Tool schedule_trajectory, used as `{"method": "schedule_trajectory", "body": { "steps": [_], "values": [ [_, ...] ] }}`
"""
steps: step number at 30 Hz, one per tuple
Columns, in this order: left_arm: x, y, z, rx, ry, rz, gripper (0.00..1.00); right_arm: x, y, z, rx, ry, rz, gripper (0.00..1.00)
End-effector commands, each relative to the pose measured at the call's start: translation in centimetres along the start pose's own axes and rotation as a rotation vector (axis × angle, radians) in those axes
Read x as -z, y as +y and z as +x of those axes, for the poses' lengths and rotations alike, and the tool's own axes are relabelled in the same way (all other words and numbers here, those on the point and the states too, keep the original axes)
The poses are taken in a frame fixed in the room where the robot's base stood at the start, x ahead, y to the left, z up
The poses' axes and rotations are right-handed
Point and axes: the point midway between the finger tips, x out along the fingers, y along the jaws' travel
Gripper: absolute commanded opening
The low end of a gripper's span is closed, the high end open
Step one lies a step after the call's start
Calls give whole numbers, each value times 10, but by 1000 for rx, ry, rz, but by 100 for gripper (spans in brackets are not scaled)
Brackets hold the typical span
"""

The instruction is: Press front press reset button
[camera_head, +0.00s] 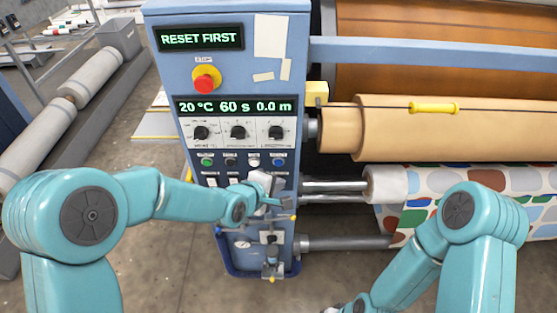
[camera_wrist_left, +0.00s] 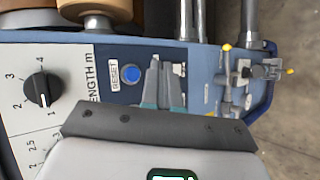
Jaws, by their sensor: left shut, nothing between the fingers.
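The blue reset button (camera_head: 279,162) is at the right end of the button row on the blue press panel (camera_head: 270,60). In the left wrist view the blue button (camera_wrist_left: 131,73) sits beside a RESET label (camera_wrist_left: 114,75). My left gripper (camera_head: 279,201) is in front of the panel, below the button row. In the left wrist view its fingers (camera_wrist_left: 160,66) are shut and empty, just right of the button. I see no contact with the button. My right arm comes in at the lower right, but its fingers are not visible.
The upper display (camera_head: 201,38) reads RESET FIRST. A red stop button (camera_head: 204,82) is below it, then several dials (camera_head: 238,132). Green, black and white buttons stand left of the blue one. A valve assembly (camera_head: 271,248) is below, and rollers with patterned fabric (camera_head: 465,200) are right.

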Motion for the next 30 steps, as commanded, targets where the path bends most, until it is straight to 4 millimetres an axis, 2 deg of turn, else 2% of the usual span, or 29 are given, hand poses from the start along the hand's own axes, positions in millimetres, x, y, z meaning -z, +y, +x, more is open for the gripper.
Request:
{"method": "schedule_trajectory", "body": {
  "steps": [2,10,30],
  "values": [
    [6,7,6,1,1,-1,0,0,-3,-7,0,0,0,0],
    [17,17,24,1,0,1,0,0,-3,-8,0,0,0,0],
    [19,18,26,1,0,0,0,0,-3,-8,0,0,0,0]
  ]
}}
